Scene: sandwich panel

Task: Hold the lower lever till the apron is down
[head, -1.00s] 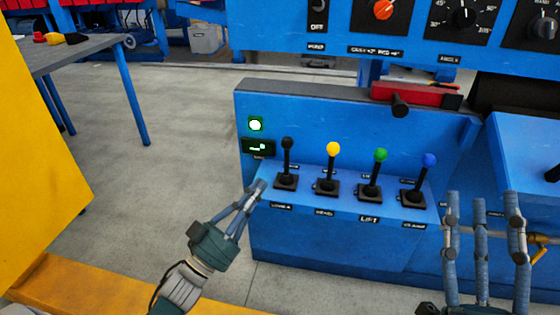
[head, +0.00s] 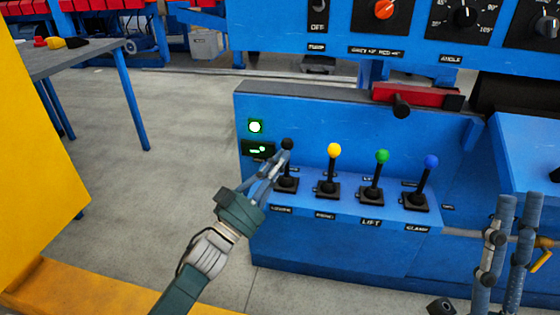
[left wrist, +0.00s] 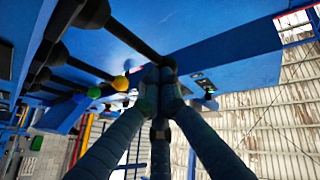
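The black-knobbed lever (head: 288,145) is the leftmost of the levers on the blue panel, above a label that seems to read LOWER. It stands about upright. My left gripper (head: 282,160) is at this lever, just below its knob on the near left side. In the left wrist view its fingertips (left wrist: 160,76) are together against the knob end of the dark lever rod (left wrist: 135,40); no clear grip around it shows. My right gripper (head: 516,200) is open and empty at the lower right, partly cut off. I cannot make out the apron for certain.
Yellow (head: 334,150), green (head: 382,157) and blue (head: 431,161) knobbed levers stand close to the right. A red part with a black handle (head: 402,104) sits above.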

